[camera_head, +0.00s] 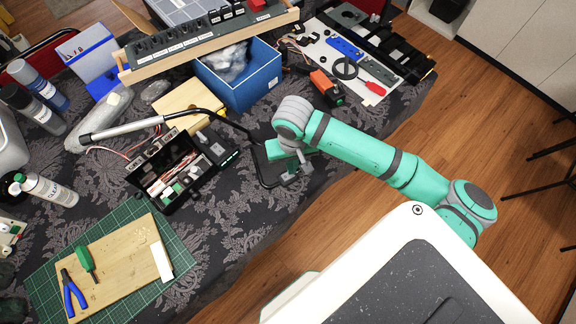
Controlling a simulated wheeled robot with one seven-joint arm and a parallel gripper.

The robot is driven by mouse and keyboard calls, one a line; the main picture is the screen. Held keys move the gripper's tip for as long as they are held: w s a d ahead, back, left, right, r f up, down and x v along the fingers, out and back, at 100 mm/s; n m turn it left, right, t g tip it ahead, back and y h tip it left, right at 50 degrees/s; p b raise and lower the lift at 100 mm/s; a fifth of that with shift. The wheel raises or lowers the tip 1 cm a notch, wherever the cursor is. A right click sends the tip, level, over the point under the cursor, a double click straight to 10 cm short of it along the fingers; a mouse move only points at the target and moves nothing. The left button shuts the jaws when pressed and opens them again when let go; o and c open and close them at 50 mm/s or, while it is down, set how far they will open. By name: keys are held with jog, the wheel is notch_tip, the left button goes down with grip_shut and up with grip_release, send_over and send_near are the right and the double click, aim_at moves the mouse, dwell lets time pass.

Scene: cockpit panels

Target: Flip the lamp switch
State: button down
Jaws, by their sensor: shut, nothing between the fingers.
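The desk lamp has a silver tubular head (122,129) on a thin black bent neck. The neck runs right towards a dark flat base (266,174) near the table's front edge. My gripper (287,180) is over the right part of this base, pointing down, and looks shut with nothing held. I cannot tell whether it touches the base. The lamp switch cannot be made out; my gripper and wrist cover part of the base.
A black open box of wires and parts (172,176) stands left of the base. A blue bin (243,82) and a tilted switch panel (205,38) are behind. A green cutting mat (115,262) with a wooden board lies front left. Patterned cloth between mat and base is clear.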

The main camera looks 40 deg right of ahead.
jog(key=shift+r, duration=2.7)
